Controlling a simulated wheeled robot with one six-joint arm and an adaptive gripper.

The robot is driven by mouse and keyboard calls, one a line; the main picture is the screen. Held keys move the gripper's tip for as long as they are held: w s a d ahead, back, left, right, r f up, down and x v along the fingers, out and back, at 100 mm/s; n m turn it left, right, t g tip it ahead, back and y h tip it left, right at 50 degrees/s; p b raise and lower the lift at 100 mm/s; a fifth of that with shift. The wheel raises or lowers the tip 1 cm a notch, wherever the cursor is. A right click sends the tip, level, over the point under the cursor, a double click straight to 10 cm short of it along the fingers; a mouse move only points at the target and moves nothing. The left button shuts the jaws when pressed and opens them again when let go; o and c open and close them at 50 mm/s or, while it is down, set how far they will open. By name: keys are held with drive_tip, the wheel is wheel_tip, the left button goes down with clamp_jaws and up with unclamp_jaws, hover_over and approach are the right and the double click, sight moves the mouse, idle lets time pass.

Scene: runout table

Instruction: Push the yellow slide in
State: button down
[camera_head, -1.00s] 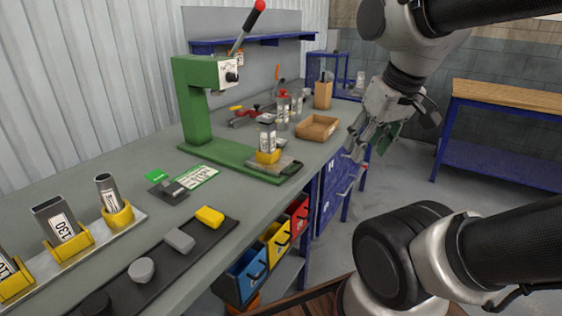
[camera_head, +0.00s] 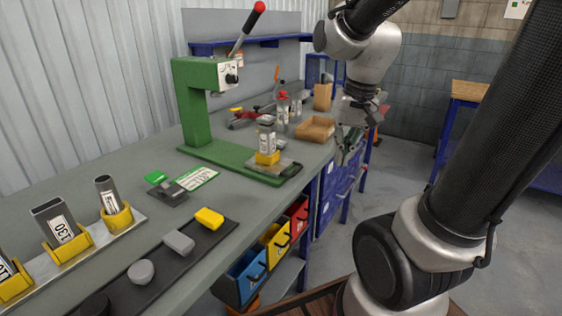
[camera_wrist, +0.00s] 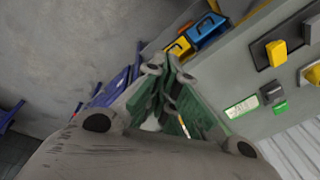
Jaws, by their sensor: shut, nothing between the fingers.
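The yellow slide (camera_head: 268,158) is a yellow holder on a grey metal plate at the foot of the green press (camera_head: 196,110). A grey labelled tube (camera_head: 266,137) stands upright in it. A dark handle (camera_head: 291,170) is at the plate's front end, near the table's front edge. My gripper (camera_head: 343,158) hangs beyond the table's front edge, right of the slide and apart from it. In the wrist view its green-padded fingers (camera_wrist: 166,70) are together with nothing between them. I cannot make out the slide in the wrist view.
A cardboard tray (camera_head: 315,129) and red-capped bottle (camera_head: 282,108) stand behind the slide. Blue, yellow and red bins (camera_head: 246,277) hang under the table edge. A black strip (camera_head: 205,238) with several blocks lies in front.

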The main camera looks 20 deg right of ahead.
sight(276, 168)
drive_tip(key=w+a+f+m+t+y, duration=0.1)
drive_tip(key=w+m, duration=0.6)
drive_tip(key=m, duration=0.5)
drive_tip(key=w+a+f+m+t+y, duration=0.1)
drive_tip(key=w+f+m, duration=0.1)
drive_tip(key=w+m, duration=0.8)
drive_tip(key=f, duration=0.2)
drive_tip(key=a+f+m, duration=0.1)
drive_tip(key=f, duration=0.2)
drive_tip(key=a+f+m, duration=0.1)
drive_tip(key=f, duration=0.2)
drive_tip(key=shift+w+f, duration=0.15)
drive_tip(key=shift+w, duration=0.1)
drive_tip(key=w+a, duration=0.2)
drive_tip(key=shift+w+f, duration=0.35)
drive_tip(key=shift+w+a, duration=0.3)
drive_tip(key=shift+w, duration=0.1)
drive_tip(key=shift+w+a, duration=0.1)
drive_tip(key=shift+w, duration=0.05)
drive_tip(key=w+a, duration=0.3)
drive_tip(key=w, duration=0.2)
drive_tip(key=w+a, duration=0.4)
drive_tip(key=w, duration=0.1)
drive_tip(key=w+a, duration=0.4)
drive_tip(key=w, duration=0.1)
drive_tip(key=shift+w+a, duration=0.25)
drive_tip(key=shift+w, duration=0.15)
drive_tip(key=shift+w+a+r, duration=0.1)
drive_tip(key=shift+w+a, duration=0.1)
drive_tip(key=shift+w, duration=0.15)
